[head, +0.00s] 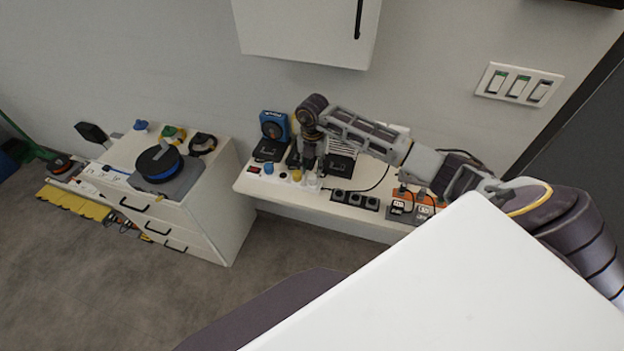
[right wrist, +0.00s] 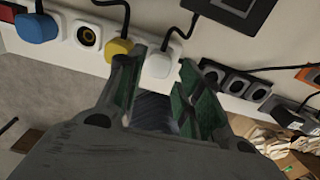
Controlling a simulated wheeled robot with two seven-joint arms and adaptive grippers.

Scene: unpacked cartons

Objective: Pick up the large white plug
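A large white plug (right wrist: 157,63) with a black cable sits in the white power strip (right wrist: 63,30) in the right wrist view, just beyond my fingertips. My right gripper (right wrist: 163,72) is open, with one green-padded finger on each side of the plug's line. Whether the fingers touch the plug cannot be told. In the head view my right gripper (head: 311,163) points down over the strip at the shelf's front, and it largely hides the white plug. My left gripper is not in view.
A yellow plug (right wrist: 118,50) is close to the left finger, and a blue plug (right wrist: 37,27) is farther left. A black socket row (right wrist: 240,83) lies to the right. A blue box (head: 274,126) and black adapters stand behind on the white shelf (head: 395,229).

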